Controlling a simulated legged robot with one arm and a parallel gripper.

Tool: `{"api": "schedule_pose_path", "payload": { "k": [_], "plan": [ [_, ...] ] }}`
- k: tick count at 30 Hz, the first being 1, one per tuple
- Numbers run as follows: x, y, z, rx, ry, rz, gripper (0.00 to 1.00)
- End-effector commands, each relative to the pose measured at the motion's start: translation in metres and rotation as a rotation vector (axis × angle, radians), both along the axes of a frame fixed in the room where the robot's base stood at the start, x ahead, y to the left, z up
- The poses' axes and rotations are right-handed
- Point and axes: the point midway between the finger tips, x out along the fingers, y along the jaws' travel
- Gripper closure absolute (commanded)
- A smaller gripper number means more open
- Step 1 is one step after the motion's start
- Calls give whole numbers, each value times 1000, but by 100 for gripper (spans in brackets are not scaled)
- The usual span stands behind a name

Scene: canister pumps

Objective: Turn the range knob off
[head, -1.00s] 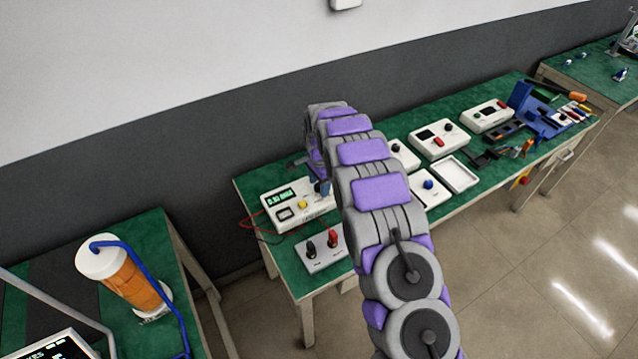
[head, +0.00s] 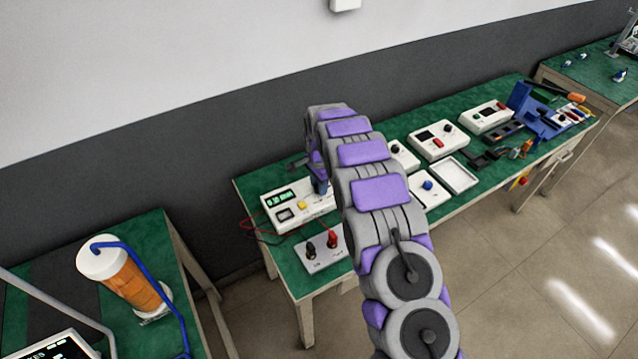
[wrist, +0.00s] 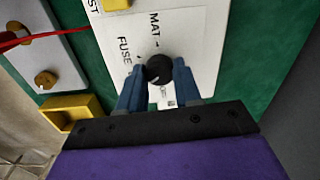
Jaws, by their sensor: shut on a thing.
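The range knob (wrist: 158,70) is a round black knob with a pale pointer line, on a white panel lettered MAT and FUSE in the wrist view. My gripper (wrist: 160,78) has its blue fingers on either side of the knob and is shut on it. The lettering below the knob is partly hidden by the fingers.
A grey terminal box (head: 312,257) with black and red plugs sits in front of the meter, and thin red and black leads run beside it. More white boxes (head: 437,139) and a white tray (head: 454,174) stand to the right. An orange canister (head: 130,280) is at the left.

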Motion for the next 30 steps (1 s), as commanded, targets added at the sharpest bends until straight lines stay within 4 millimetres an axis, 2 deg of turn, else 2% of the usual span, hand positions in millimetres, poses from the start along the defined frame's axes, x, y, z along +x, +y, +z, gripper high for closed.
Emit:
{"api": "schedule_pose_path", "payload": {
  "k": [8, 30],
  "plan": [
    [2, 1, 3, 2, -3, 152, 97],
    [2, 2, 3, 2, -3, 814, 97]
  ]
}}
